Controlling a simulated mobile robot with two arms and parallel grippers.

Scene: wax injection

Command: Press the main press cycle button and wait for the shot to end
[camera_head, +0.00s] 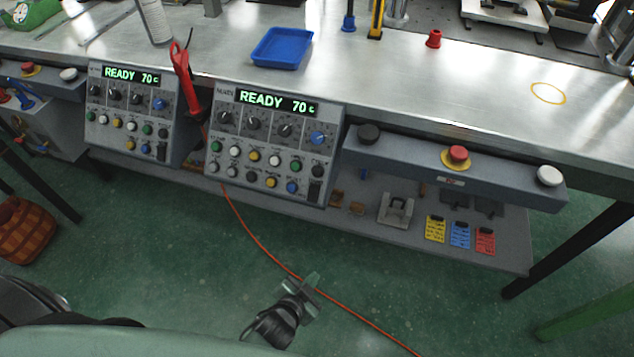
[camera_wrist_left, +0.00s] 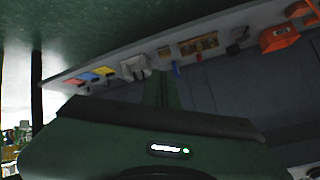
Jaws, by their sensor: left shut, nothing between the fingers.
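The bench-front bar (camera_head: 500,180) at right carries a black button (camera_head: 368,133), a red stop knob on a yellow base (camera_head: 457,154) and a white button (camera_head: 549,176). I cannot tell from markings which is the main cycle button. The nearer control panel (camera_head: 270,138) reads READY 70 c and has several knobs and small coloured buttons. A second panel (camera_head: 128,108) to its left also reads READY 70 c. My left gripper (camera_head: 312,280) is shut and empty, low over the green floor, in front of and apart from the bench. My right gripper is not in view.
A blue tray (camera_head: 282,47) and a red cone-like piece (camera_head: 434,39) are on the metal bench top. The lower shelf holds yellow, blue and red cards (camera_head: 460,235) and a grey clamp-like block (camera_head: 396,210). An orange cable (camera_head: 245,232) crosses the floor behind my gripper.

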